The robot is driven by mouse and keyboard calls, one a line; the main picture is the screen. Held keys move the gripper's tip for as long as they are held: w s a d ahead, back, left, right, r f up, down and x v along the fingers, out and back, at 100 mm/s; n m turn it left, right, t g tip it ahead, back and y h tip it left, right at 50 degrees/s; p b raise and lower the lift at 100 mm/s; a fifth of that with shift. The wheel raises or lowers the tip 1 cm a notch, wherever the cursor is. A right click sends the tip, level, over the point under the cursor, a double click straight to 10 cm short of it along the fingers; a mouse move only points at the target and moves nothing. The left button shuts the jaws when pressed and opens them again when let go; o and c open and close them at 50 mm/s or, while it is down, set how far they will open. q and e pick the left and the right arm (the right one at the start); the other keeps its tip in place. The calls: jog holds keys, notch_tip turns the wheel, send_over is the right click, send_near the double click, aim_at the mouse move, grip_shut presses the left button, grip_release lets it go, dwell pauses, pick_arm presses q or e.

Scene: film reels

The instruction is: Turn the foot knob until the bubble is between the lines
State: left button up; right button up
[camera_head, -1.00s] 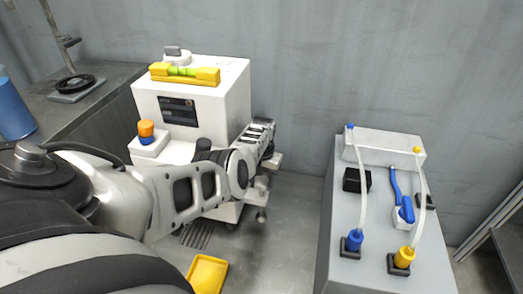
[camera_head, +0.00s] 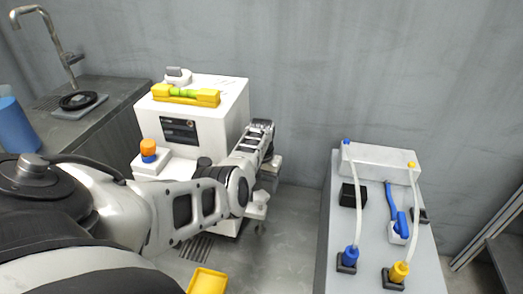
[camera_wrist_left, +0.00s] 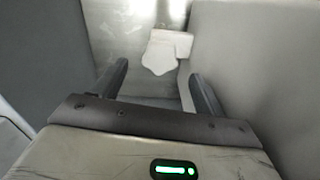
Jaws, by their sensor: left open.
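The white machine (camera_head: 222,118) stands left of centre, with a yellow level (camera_head: 208,98) on top. Its vial (camera_head: 184,93) is green; the bubble and lines are too small to make out. A pale lobed foot knob (camera_head: 257,203) shows low at the machine's right side, and in the left wrist view (camera_wrist_left: 158,58) below a white block. My left gripper (camera_wrist_left: 160,72) is open, with its two fingers apart on either side of the knob in that view and nothing held. In the head view the hand (camera_head: 257,138) reaches past the machine's right side, fingertips unclear. My right gripper is out of view.
A grey bench (camera_head: 325,262) with blue and yellow connectors and hoses stands at right. A yellow tray (camera_head: 207,281) lies on the floor in front. A sink counter (camera_head: 110,95) is at left. Floor between machine and bench is clear.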

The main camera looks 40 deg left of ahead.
aim_at(261, 196)
pick_arm(q)
notch_tip(261, 196, up, 11)
jog(key=p, duration=0.2)
jog(key=shift+f+p, duration=0.2)
jog(key=shift+p, duration=0.15)
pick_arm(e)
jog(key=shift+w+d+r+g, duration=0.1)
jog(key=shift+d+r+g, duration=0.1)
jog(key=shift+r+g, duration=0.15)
pick_arm(q)
jog(key=shift+d, duration=0.1)
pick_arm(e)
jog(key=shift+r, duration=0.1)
